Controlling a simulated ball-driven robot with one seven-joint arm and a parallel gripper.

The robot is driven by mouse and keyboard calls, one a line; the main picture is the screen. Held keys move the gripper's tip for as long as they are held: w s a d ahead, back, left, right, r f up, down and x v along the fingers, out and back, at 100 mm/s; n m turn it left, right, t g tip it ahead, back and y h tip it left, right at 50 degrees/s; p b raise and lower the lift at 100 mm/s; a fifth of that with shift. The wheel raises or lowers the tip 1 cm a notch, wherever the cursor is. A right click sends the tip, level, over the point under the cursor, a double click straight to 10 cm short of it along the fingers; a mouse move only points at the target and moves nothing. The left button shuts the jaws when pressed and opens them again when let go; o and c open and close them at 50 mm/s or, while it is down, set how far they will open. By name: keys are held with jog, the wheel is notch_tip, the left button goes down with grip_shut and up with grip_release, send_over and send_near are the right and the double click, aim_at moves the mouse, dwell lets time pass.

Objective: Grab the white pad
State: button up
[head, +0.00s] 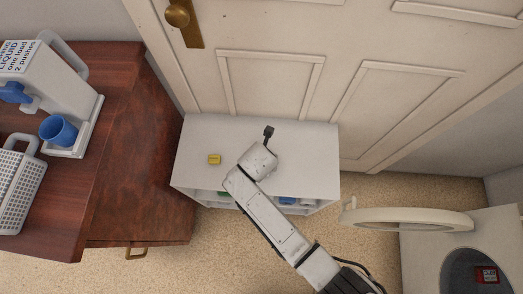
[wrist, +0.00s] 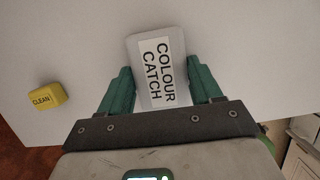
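The white pad (wrist: 156,72), with a label reading COLOUR CATCH, lies on the white cabinet top in the wrist view. My gripper (wrist: 160,68) has its two green fingers spread, one along each side of the pad. The fingertips look very close to the pad's edges; I cannot tell whether they touch. In the head view my gripper is over the middle of the cabinet and my arm hides the pad.
A yellow CLEAN block (wrist: 47,96) sits left of the pad on the cabinet top (head: 310,150). A panelled door (head: 270,55) is behind. A wooden dresser (head: 140,150) stands left, and a round-doored white machine (head: 420,250) stands right.

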jog(key=c, duration=0.5)
